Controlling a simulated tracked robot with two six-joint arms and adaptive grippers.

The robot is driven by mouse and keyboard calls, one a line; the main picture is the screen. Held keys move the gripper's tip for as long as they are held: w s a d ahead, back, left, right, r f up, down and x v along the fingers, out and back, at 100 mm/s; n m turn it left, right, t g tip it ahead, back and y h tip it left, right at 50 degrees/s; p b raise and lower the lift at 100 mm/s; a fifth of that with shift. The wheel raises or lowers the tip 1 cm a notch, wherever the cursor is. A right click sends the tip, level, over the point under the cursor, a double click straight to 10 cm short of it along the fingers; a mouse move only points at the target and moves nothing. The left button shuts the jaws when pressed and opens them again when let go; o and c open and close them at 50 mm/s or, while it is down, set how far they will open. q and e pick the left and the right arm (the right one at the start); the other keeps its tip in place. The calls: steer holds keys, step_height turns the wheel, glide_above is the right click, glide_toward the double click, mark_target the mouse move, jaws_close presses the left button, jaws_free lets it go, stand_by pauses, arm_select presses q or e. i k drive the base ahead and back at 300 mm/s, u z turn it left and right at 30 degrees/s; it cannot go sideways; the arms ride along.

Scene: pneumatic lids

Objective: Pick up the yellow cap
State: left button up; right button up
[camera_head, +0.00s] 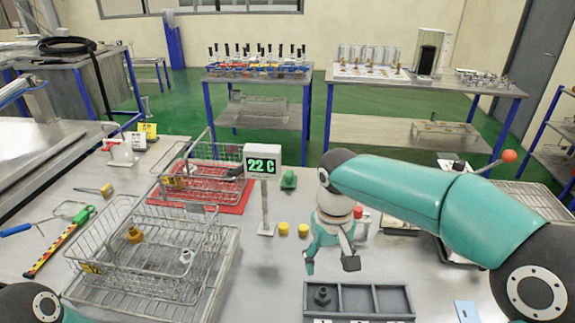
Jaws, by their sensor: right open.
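Two small yellow caps stand side by side on the metal table, a left one (283,229) and a right one (303,230), just right of the display post's foot. My right gripper (331,265) points down over the table, to the right of and nearer than the caps. Its fingers are spread and nothing shows between them. It appears apart from both caps. A darker yellow-brown fitting (134,234) lies in the near wire basket (206,240). Only a part of my left arm shows at the bottom left corner; its gripper is out of view.
A grey compartment tray (393,302) with a dark fitting (322,296) in its left compartment lies below my right gripper. The display post (263,162) reads 22 C. A second wire basket stands on a red mat (235,203). A green piece (288,179) sits behind the caps.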

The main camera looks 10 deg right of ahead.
mark_target(303, 229)
steer(key=k, duration=1)
